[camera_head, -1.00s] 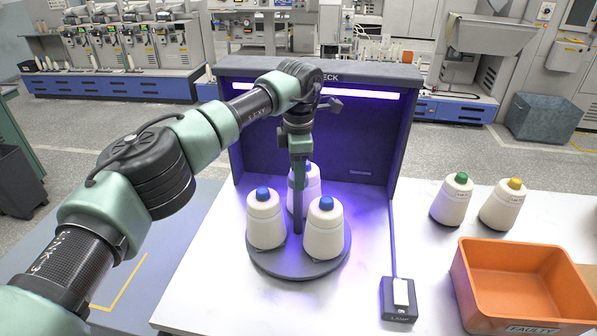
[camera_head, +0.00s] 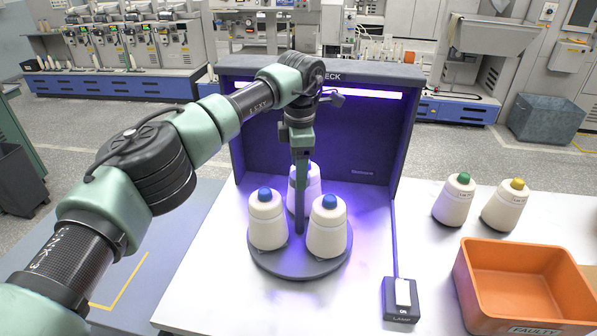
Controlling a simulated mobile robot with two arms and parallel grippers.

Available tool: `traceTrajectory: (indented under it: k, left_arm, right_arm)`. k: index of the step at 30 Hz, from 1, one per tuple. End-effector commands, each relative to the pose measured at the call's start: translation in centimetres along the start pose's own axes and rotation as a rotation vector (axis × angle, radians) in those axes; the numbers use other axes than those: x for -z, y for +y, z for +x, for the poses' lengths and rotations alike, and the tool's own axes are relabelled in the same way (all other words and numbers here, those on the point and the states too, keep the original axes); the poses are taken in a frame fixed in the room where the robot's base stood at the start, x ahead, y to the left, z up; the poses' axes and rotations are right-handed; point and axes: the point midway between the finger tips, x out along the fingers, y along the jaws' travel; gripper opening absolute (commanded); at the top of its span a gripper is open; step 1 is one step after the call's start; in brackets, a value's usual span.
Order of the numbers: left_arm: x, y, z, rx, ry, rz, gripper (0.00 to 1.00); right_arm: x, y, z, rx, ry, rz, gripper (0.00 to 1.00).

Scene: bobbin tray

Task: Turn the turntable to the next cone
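The grey round turntable (camera_head: 300,267) stands on the white table inside the purple-lit booth. It carries three upright cream cones with blue tops: one at front left (camera_head: 267,222), one at front right (camera_head: 327,228) and one at the back (camera_head: 309,186). My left gripper (camera_head: 300,230) points straight down among the cones, its tip low near the middle of the turntable. It passes in front of the back cone and hides part of it. The fingers show as one narrow bar, so their opening cannot be made out. My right gripper is out of view.
A lamp switch box (camera_head: 401,299) with a white rocker sits right of the turntable. A green-topped cone (camera_head: 454,202) and a yellow-topped cone (camera_head: 505,207) stand behind an orange bin (camera_head: 525,253) labelled FAULTY. The dark booth wall (camera_head: 350,150) rises behind the turntable.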

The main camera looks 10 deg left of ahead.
Motion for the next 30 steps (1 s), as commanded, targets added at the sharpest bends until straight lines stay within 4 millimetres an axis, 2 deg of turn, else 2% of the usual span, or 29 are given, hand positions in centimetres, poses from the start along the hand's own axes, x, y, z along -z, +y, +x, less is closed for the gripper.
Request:
traceTrajectory:
  k: [6, 12, 25, 30]
  left_arm:
    - [0.1, 0.1, -3.8, -0.005, -0.002, -0.002, 0.67]
    - [0.1, 0.0, -6.2, -0.002, -0.001, -0.002, 0.67]
    - [0.2, 0.0, -6.5, 0.001, 0.0, -0.001, 0.67]
    - [0.5, -1.2, -6.0, 0.008, 0.002, -0.001, 0.67]
  right_arm:
    - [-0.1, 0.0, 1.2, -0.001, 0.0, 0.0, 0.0]
    - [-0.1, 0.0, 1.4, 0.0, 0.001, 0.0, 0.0]
    - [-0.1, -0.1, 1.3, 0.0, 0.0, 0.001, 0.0]
    - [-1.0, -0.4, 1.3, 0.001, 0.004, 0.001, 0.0]
